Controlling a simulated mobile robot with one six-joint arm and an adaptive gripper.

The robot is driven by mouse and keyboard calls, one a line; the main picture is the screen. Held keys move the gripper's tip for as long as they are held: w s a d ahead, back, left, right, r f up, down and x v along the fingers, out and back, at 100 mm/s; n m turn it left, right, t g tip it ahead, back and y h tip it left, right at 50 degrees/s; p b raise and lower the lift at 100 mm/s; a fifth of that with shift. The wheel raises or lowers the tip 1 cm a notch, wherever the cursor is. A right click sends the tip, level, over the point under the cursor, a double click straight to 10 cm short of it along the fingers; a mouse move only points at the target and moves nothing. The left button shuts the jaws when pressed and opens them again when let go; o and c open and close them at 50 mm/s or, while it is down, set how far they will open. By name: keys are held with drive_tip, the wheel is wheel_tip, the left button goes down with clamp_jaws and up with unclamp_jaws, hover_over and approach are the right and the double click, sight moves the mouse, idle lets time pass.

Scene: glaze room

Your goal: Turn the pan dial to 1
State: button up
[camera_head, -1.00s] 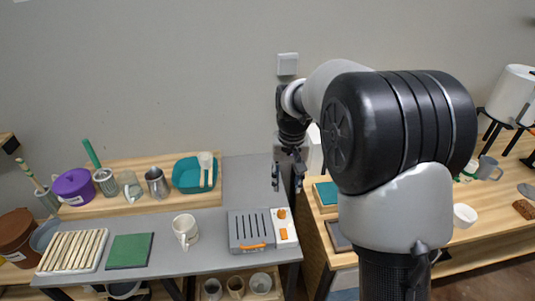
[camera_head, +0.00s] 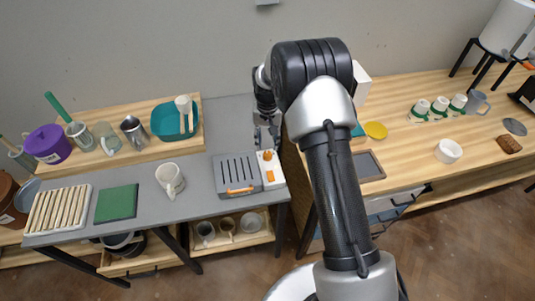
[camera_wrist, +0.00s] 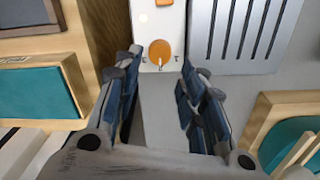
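The pan dial (camera_wrist: 160,52) is a round orange knob with a pointer on a white panel (camera_wrist: 157,18); small dark marks sit around it, too small to read. In the head view the dial (camera_head: 267,155) is at the back end of the panel on the grey slotted unit (camera_head: 237,174). My gripper (camera_head: 266,133) is just behind the dial, pointing down. In the wrist view my gripper (camera_wrist: 160,68) is open and empty, with one finger on each side of the dial's line. Contact with the dial does not show.
A second orange control (camera_head: 270,176) is on the same panel. A white mug (camera_head: 170,180) and green tile (camera_head: 116,203) stand left on the grey table. A teal tub (camera_head: 174,121) is behind. A wooden counter (camera_head: 400,150) is on the right. Grey table behind the unit is clear.

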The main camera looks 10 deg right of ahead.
sight(267, 154)
wheel_tip(267, 154, down, 7)
drive_tip(key=shift+b, duration=0.6)
drive_tip(key=shift+c, duration=0.4)
drive_tip(key=c, duration=0.7)
